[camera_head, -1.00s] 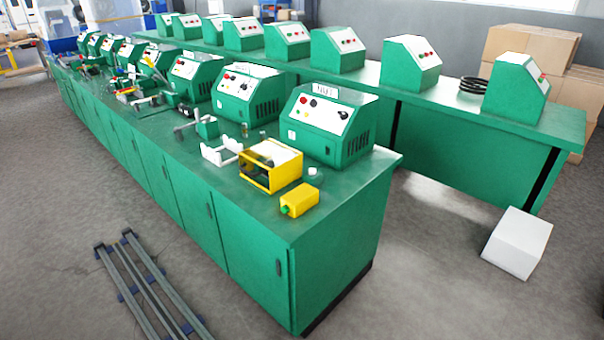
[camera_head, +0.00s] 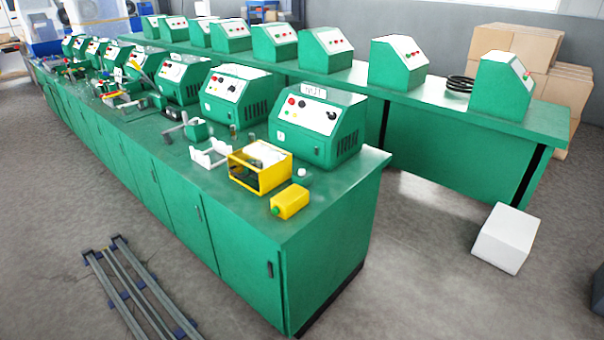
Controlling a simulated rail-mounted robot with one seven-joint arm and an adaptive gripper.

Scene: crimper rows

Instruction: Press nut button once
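A small yellow box (camera_head: 290,201) with a green button (camera_head: 275,210) on its left end lies on the near end of the front green bench. It is the only loose push-button box I can make out; no label on it can be read. Just behind it is a yellow open-fronted frame (camera_head: 259,167). Behind that stands a green control box (camera_head: 318,127) with red and black knobs on its white panel. Which of these the nut button is, I cannot tell for certain. My gripper is not in view.
The front green bench (camera_head: 235,222) runs away to the upper left, crowded with control boxes and tools. A second bench (camera_head: 459,120) stands behind it. A white box (camera_head: 506,238) and metal rails (camera_head: 134,290) lie on the floor. Grey floor is clear around the bench's near end.

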